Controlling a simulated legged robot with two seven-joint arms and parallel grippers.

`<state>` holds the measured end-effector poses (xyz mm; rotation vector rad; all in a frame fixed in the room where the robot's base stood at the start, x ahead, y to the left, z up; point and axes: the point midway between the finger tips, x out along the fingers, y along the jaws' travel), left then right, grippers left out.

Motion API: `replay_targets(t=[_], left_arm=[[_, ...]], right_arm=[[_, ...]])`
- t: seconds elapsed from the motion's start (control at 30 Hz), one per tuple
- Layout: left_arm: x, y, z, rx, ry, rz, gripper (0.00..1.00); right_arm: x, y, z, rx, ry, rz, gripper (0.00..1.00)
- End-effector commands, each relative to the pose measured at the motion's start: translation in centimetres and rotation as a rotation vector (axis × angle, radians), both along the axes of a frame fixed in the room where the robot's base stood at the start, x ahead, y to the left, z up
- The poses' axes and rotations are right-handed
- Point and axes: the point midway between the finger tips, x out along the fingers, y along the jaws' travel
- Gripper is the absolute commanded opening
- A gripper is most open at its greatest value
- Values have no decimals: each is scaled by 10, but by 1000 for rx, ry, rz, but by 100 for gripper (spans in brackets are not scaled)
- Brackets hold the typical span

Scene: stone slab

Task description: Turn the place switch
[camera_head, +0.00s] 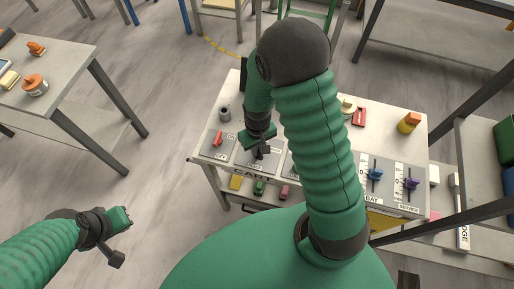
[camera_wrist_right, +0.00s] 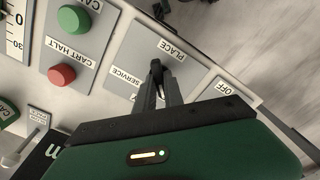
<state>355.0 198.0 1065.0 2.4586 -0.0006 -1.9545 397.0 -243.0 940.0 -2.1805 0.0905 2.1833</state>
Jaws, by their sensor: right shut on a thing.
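The place switch is a black lever (camera_wrist_right: 157,66) on a grey plate (camera_wrist_right: 196,72) labelled PLACE and SERVICE. My right gripper (camera_wrist_right: 157,80) is shut on the lever, with a finger on each side of it in the wrist view. In the head view, my right gripper (camera_head: 259,153) reaches down onto the panel, and the arm and gripper hide most of the switch. The lever's exact angle is hard to tell. My left gripper (camera_head: 126,219) hangs over bare floor at the lower left, away from the panel; its fingers are too small to read.
A red switch (camera_head: 217,138) stands just left of the plate. Blue (camera_head: 375,174) and purple (camera_head: 411,183) levers stand at the right. The wrist view shows green (camera_wrist_right: 74,18) and red (camera_wrist_right: 62,75) buttons close by. A grey cup (camera_head: 224,113) stands behind the panel.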

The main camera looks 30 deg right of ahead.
Motion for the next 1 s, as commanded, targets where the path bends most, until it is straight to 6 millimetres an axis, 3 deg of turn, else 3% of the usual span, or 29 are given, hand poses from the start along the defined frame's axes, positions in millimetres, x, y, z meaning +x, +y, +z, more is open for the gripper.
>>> replay_targets(t=[0.53,1.0], left_arm=[[0,0,4,0,0,0,0],[0,0,21,0,0,0,0]], right_arm=[[-2,2,2,2,5,-64,0],[-2,2,3,1,7,-437,0]])
